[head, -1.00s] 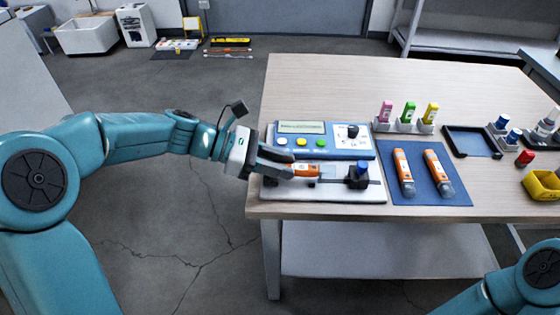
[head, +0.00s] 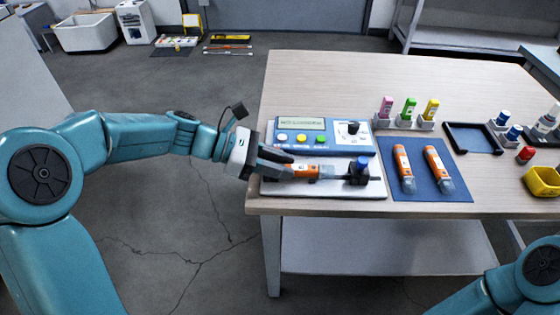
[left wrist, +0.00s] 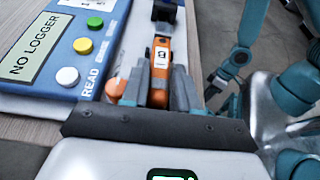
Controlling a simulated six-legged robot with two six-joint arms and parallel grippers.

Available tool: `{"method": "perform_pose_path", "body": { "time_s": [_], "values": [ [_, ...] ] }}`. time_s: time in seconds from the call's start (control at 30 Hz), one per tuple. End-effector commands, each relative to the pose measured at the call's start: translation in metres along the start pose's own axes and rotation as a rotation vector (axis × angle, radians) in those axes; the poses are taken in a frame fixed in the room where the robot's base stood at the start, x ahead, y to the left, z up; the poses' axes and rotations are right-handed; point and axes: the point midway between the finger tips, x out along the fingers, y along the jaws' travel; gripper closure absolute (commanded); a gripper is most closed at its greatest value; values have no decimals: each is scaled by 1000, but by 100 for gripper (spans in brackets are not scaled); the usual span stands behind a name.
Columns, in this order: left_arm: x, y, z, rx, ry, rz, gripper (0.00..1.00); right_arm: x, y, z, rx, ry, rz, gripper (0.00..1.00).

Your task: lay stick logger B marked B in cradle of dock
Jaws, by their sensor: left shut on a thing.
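My left gripper (head: 290,166) is shut on an orange stick logger (head: 308,171). The left wrist view shows this logger (left wrist: 160,65) between the fingers, with a white label marked B. The logger lies lengthwise over the white base (head: 330,191) of the dock, its far end pointing at a black block with a blue top (head: 361,169). The fingers hide part of the logger and the cradle, so I cannot tell whether it rests there. The dock's blue panel (head: 365,151) stands behind; its display (left wrist: 37,48) reads NO LOGGER.
Two more orange sticks (head: 403,169) (head: 437,171) lie on a blue mat (head: 421,191) to the right. Pink, green and yellow sticks stand in grey holders (head: 427,125) behind. A black tray (head: 473,152) and yellow bin (head: 541,187) are farther right. The table's back is clear.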

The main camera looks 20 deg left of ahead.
Motion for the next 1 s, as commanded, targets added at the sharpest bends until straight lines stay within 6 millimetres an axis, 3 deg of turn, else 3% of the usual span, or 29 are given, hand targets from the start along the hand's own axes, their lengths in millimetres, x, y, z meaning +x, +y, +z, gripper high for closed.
{"method": "perform_pose_path", "body": {
  "time_s": [0.47, 0.5, 0.6, 1.0],
  "values": [
    [2, 2, -5, -1, 2, 5, 100, 1, 0, 0, 0, 0, 0, 57],
    [2, 2, -5, -1, 2, 5, 68, 1, 0, 0, 0, 0, 0, 57],
    [1, 2, -5, 0, 2, 6, 41, 1, 0, 0, 0, 0, 0, 57],
    [0, 4, -4, 2, 0, 14, 41, 1, 0, 0, 0, 0, 0, 57]
  ]
}}
